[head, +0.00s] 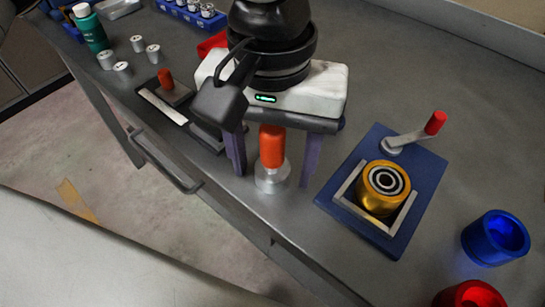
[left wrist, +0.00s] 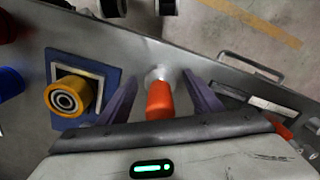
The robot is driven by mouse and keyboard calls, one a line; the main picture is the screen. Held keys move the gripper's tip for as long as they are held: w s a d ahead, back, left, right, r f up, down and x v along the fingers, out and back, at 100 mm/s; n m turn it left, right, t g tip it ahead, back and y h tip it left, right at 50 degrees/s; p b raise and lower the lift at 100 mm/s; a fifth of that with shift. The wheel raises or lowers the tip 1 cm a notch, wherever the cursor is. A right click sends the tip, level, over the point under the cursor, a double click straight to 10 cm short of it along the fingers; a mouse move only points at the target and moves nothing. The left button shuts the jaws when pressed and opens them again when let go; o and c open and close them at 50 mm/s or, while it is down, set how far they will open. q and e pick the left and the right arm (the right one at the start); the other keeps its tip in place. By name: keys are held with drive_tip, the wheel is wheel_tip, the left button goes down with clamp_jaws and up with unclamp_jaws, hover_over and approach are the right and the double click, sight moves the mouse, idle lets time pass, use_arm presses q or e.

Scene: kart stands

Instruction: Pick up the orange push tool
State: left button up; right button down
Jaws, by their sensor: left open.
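The orange push tool (head: 271,147) stands upright on the grey bench, with an orange grip and a pale round base (head: 272,178). My left gripper (head: 271,165) comes down over it from above, its two purple fingers open, one on each side of the orange grip. In the left wrist view the orange push tool (left wrist: 159,100) shows between the open fingers (left wrist: 160,95), with a gap on both sides. The top of the tool is hidden by my gripper body. My right gripper is not in view.
Right of the tool, a blue plate (head: 430,175) bears a gold cylinder (head: 383,187) and a red-knobbed lever (head: 418,133). A blue cup (head: 495,238) and a red cup (head: 470,295) stand farther right. A rail (head: 165,162) runs along the bench's front edge.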

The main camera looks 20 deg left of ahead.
use_arm(q)
drive_tip(key=c, duration=1.2)
